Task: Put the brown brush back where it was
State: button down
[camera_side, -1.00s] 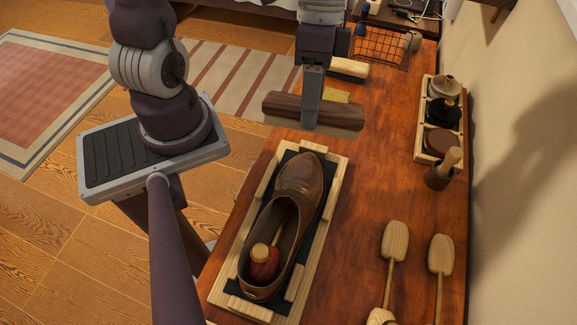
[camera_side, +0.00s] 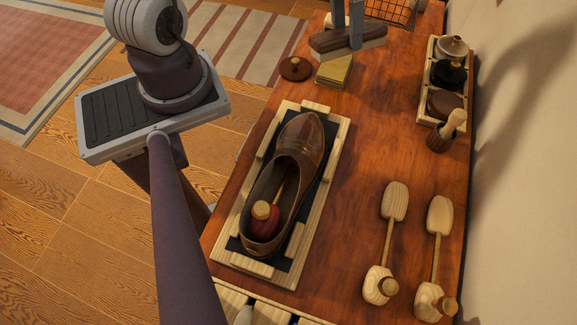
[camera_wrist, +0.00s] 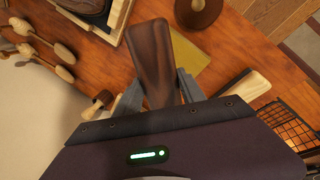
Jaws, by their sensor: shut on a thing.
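The brown brush (camera_side: 362,39) has a dark wooden back and paler bristles below. My gripper (camera_side: 347,42) is shut on it around its middle, near the far end of the wooden bench top. The brush appears raised above the yellow cloth stack (camera_side: 334,72); the exact gap cannot be told. In the wrist view the brush's dark back (camera_wrist: 153,55) reaches out between my fingers (camera_wrist: 160,98), with the yellow cloth (camera_wrist: 203,58) beside it.
A brown shoe (camera_side: 302,140) sits on a wooden-framed tray (camera_side: 228,227). A round brown knobbed piece (camera_side: 295,69) lies left of the cloth. A wire basket (camera_side: 388,10) and another brush (camera_wrist: 245,85) are nearby. A rack of jars (camera_side: 432,86) stands right.

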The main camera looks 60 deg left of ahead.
jog(key=w+d+r+m+y, duration=0.2)
jog(key=w+d+m+y, duration=0.1)
jog(key=w+d+m, duration=0.45)
jog(key=shift+m, duration=0.75)
jog(key=f, duration=0.3)
jog(key=a+f, duration=0.1)
jog(key=f, duration=0.4)
jog(key=shift+w+a+f, duration=0.35)
jog(key=shift+f, duration=0.1)
jog(key=shift+f, duration=0.5)
jog(key=c, duration=0.7)
grip_release()
